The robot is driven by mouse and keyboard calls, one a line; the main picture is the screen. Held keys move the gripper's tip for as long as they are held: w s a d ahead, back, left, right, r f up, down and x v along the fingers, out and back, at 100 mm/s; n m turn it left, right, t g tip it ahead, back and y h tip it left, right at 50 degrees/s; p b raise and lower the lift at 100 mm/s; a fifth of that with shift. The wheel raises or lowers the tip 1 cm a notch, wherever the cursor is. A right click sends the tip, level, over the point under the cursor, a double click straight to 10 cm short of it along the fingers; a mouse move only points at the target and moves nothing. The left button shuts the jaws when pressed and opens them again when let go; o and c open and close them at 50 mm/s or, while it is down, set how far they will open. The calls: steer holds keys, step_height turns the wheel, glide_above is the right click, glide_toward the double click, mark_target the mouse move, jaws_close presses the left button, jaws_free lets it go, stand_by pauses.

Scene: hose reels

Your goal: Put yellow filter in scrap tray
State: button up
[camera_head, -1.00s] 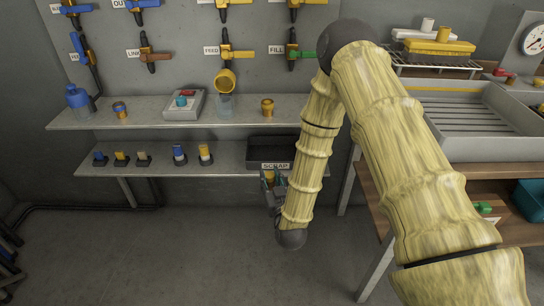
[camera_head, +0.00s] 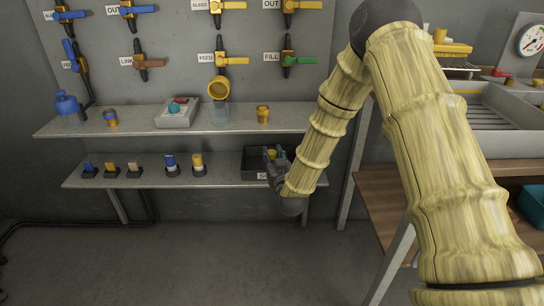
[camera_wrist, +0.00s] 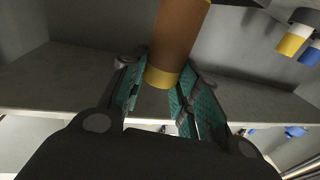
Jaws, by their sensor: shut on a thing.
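The yellow filter (camera_wrist: 174,48) is a cylinder with an orange-brown body and a yellow end band. My gripper (camera_wrist: 158,92) is shut on it, with the teal finger pads on both sides of the yellow end. In the head view my gripper (camera_head: 274,158) is at the scrap tray, and a bit of yellow shows between its fingers. The dark scrap tray (camera_head: 252,163) sits at the right end of the lower shelf. My gripper covers its right part and some of its SCRAP label. I cannot tell whether the filter is above the tray floor or touching it.
The lower shelf (camera_head: 225,178) also bears several blue, yellow and pale filters in dark holders left of the tray. The upper shelf (camera_head: 240,118) lies above, with an orange cup (camera_head: 263,115) near the tray. A wooden bench (camera_head: 385,205) stands at right.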

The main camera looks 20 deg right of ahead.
steer(key=w+d+b, duration=0.2)
steer(key=w+d, duration=0.1)
steer(key=w, duration=0.7)
steer(key=shift+w+d+f+b, duration=0.1)
steer(key=shift+f+b, duration=0.2)
steer(key=shift+f, duration=0.8)
steer(key=shift+w+a+f+b, duration=0.15)
steer(key=shift+f+b, duration=0.15)
steer(key=shift+f, duration=0.8)
steer(key=shift+w+d+f+b, duration=0.15)
steer(key=shift+f+b, duration=0.15)
steer(key=shift+f, duration=0.8)
steer(key=shift+w+f, duration=0.15)
steer(key=shift+f, duration=0.15)
steer(key=shift+r, duration=0.1)
steer(key=o, duration=0.9)
steer(key=shift+o, duration=0.2)
